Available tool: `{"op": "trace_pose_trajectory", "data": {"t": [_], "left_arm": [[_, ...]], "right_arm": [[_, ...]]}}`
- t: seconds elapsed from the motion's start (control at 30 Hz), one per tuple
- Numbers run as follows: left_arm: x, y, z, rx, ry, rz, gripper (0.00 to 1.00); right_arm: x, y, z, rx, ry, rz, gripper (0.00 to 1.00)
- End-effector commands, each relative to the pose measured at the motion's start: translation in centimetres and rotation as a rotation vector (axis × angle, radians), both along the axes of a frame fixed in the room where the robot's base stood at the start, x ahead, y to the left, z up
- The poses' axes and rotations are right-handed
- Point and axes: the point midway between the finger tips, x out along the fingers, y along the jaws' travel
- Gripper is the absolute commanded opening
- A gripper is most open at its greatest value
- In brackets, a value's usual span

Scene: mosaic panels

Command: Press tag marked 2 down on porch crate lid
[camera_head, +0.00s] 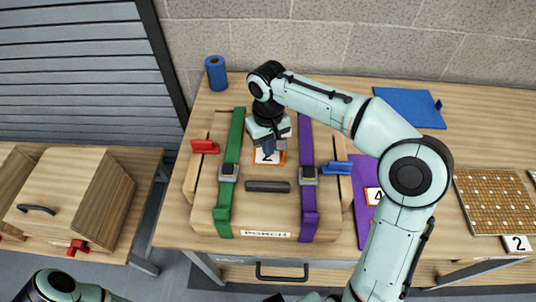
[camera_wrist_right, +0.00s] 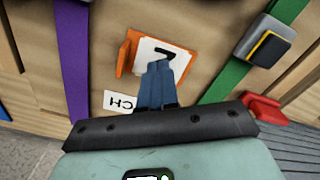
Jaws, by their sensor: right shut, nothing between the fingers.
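The tag marked 2 (camera_head: 265,158) is a white card with an orange edge. It lies on the wooden lid of the porch crate (camera_head: 265,213), between the green and purple straps. In the right wrist view, the tag (camera_wrist_right: 172,50) has my blue fingertips over its near edge. My right gripper (camera_head: 269,150) is shut and empty, pointing down at the tag; its fingertips also show in the right wrist view (camera_wrist_right: 158,66). I cannot tell whether they touch the card. The PORCH label (camera_head: 266,234) is at the lid's front. My left gripper is out of view.
A green strap (camera_head: 232,160) and a purple strap (camera_head: 307,140) cross the lid, with a dark handle (camera_head: 267,186) between them. Red (camera_head: 205,146) and blue (camera_head: 337,168) clips flank it. A blue roll (camera_head: 216,73) stands behind; a tile panel (camera_head: 495,205) lies right.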

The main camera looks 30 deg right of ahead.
Motion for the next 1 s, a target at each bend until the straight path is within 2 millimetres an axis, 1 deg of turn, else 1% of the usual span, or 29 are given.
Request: {"op": "trace_pose_trajectory", "data": {"t": [0.6, 1.0], "left_arm": [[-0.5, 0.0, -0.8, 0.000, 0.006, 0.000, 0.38], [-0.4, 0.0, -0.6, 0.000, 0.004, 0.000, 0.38]], "right_arm": [[0.0, 0.0, -1.3, 0.000, 0.000, 0.000, 0.00], [0.0, 0.0, -1.1, 0.000, 0.000, 0.000, 0.00]]}}
